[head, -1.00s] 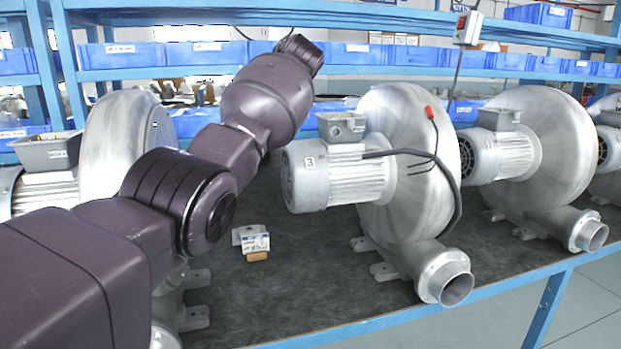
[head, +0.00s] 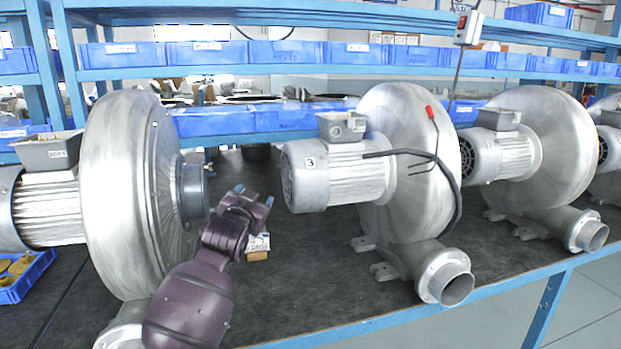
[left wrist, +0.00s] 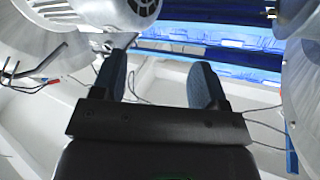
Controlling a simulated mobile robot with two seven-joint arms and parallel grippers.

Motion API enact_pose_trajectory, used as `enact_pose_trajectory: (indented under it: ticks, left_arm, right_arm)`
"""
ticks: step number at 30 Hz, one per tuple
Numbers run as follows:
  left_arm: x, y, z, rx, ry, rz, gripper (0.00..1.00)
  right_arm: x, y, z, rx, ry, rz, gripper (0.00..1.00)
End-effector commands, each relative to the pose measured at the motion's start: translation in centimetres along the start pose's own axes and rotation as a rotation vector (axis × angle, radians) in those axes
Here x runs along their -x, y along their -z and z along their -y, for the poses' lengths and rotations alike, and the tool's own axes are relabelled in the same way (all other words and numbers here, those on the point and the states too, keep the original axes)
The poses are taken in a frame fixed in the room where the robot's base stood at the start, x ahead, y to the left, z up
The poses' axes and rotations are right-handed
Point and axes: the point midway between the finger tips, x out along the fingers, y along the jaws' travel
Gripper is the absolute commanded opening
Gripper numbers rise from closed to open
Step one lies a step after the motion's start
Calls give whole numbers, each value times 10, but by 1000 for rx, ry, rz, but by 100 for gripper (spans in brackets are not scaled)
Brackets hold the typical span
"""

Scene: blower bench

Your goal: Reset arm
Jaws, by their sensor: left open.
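My left arm comes in from the lower left of the head view. Its left gripper (head: 255,194) is over the dark bench top, between the left blower (head: 125,200) and the blower marked 3 (head: 400,200). In the left wrist view the two fingers of the left gripper (left wrist: 160,78) are apart with nothing between them. My right gripper does not show.
Another blower (head: 540,150) stands to the right. A dark cable with a red end (head: 430,113) hangs on blower 3. A blue tray (head: 35,278) with yellowish parts lies at the left. Blue bins (head: 290,53) line the shelves behind. Bench top in front of blower 3 is clear.

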Motion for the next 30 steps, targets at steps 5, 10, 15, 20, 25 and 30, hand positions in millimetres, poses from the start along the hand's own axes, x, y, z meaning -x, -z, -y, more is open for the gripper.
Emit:
enact_pose_trajectory:
  ticks: [5,10,15,20,25,30]
  left_arm:
    - [51,-56,-6,78,-14,-13,67]
    - [102,-104,-12,140,-22,-5,67]
    - [157,-148,-18,187,-27,28,67]
    - [211,-189,-24,218,-28,86,67]
    - [273,-233,-31,244,-27,181,67]
    - [338,-278,-40,262,-23,301,67]
  right_arm:
    - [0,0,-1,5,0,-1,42]
    - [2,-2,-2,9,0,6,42]
    - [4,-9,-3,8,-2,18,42]
    - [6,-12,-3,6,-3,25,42]
    - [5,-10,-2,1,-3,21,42]
    - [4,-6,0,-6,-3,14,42]
